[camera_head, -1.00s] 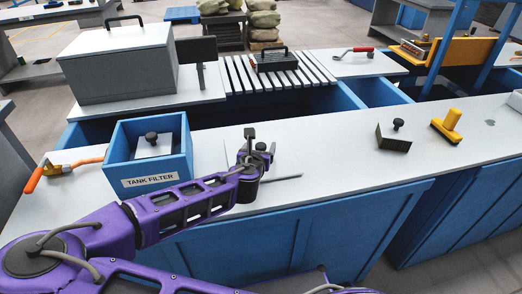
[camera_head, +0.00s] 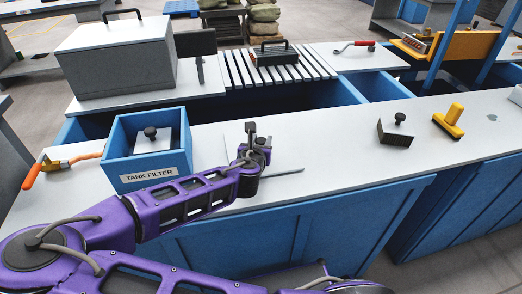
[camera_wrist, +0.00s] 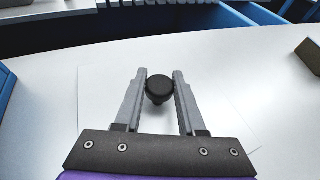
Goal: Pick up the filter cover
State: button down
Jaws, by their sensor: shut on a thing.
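The filter cover is a thin, square, pale plate (camera_wrist: 100,95) with a round black knob (camera_wrist: 159,88). In the wrist view the knob sits between the two grey fingers of my gripper (camera_wrist: 159,90), which is shut on it. The plate spreads out below the fingers and blends with the white counter. In the head view my gripper (camera_head: 251,143) is over the counter, right of the blue box, and hides most of the cover; a plate edge (camera_head: 285,173) shows to its right. I cannot tell whether the plate is lifted off the counter.
A blue box (camera_head: 119,165) labelled TANK FILTER, with a knobbed plate inside, stands left of my gripper. An orange-handled tool (camera_head: 60,163) lies further left. The counter between is clear.

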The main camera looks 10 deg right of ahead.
aim_at(261, 140)
jog(key=shift+r, duration=0.1)
notch_tip(261, 140, up, 10)
jog(key=p, duration=0.3)
dwell(0.4)
jog(key=s+r, duration=0.1)
jog(key=s+n+y, duration=0.1)
jog(key=shift+s+r, duration=0.35)
jog(key=shift+r, duration=0.05)
jog(key=shift+s+a, duration=0.1)
